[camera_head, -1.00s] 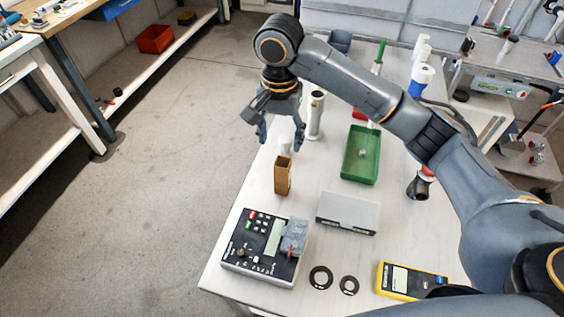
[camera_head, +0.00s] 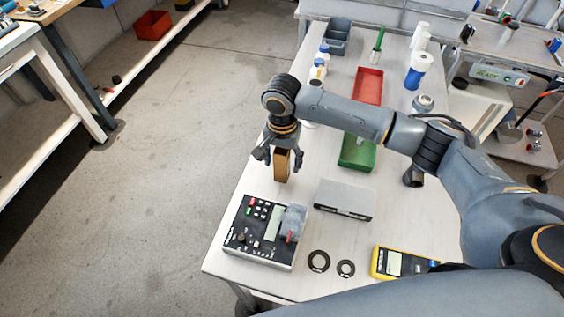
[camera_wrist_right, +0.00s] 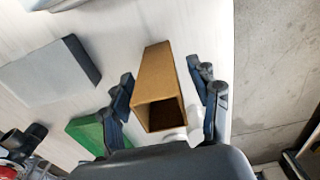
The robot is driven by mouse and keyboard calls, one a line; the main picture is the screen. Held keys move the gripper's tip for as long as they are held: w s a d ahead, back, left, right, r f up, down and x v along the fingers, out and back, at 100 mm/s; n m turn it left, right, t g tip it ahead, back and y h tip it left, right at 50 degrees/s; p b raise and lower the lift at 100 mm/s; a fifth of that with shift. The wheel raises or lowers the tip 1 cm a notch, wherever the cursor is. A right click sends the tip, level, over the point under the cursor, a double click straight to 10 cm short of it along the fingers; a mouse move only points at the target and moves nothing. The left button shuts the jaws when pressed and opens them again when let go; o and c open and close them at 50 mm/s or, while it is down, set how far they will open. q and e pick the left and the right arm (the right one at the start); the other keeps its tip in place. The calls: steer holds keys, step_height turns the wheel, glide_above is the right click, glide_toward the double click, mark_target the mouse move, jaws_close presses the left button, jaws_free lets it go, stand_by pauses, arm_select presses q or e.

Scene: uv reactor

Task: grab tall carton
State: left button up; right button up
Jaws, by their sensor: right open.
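The tall carton (camera_head: 282,166) is a brown, upright, open-topped box near the left edge of the white table. It also shows in the right wrist view (camera_wrist_right: 162,80), with its dark opening facing the camera. My right gripper (camera_head: 284,160) is open, pointing down over the carton. In the right wrist view its two fingers (camera_wrist_right: 166,100) stand on either side of the carton, with gaps showing on both sides. My left gripper is not in view.
A control box (camera_head: 262,232) stands in front of the carton and a grey box (camera_head: 343,200) to its right. A green tray (camera_head: 357,153) and red tray (camera_head: 368,86) lie farther back. Two black rings (camera_head: 318,261) and a yellow meter (camera_head: 398,263) lie near the front.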

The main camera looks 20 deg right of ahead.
steer(key=c, duration=1.2)
steer(key=shift+o, duration=0.2)
steer(key=shift+r, duration=0.1)
